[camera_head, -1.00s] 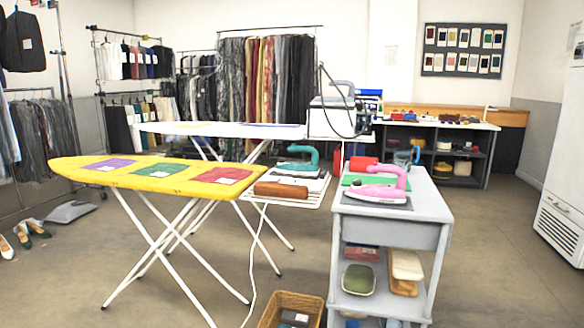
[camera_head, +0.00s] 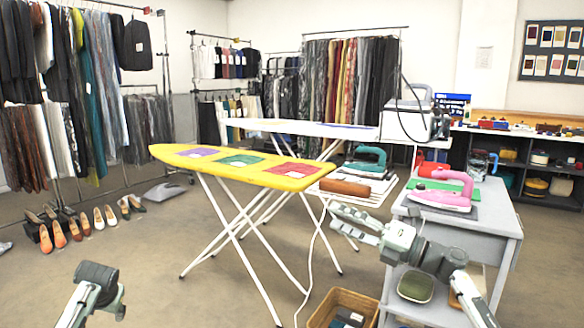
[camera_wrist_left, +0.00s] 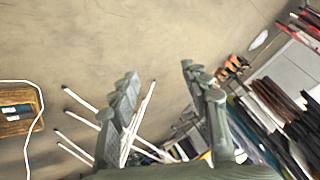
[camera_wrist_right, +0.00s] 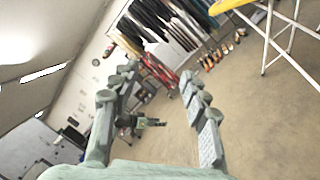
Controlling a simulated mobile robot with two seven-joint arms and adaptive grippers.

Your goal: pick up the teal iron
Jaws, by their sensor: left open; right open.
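The teal iron (camera_head: 366,158) stands in the head view on the white rack at the right end of the yellow ironing board, with folded cloths below it. Its handle is uncovered. My right gripper (camera_head: 342,222) is lower and in front, beside the grey cart, apart from the iron; its fingers are spread and empty in the right wrist view (camera_wrist_right: 158,73). My left gripper's fingers are spread over bare floor in the left wrist view (camera_wrist_left: 160,75); part of my left arm shows at the head view's bottom left, far from the iron. Neither wrist view shows the iron.
The yellow ironing board (camera_head: 222,162) stands on white legs. A brown roll (camera_head: 345,187) lies by the iron. A pink iron (camera_head: 443,190) is on the grey cart (camera_head: 500,222). A wicker basket (camera_head: 325,306) and white cord are on the floor. Floor is clear at left front.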

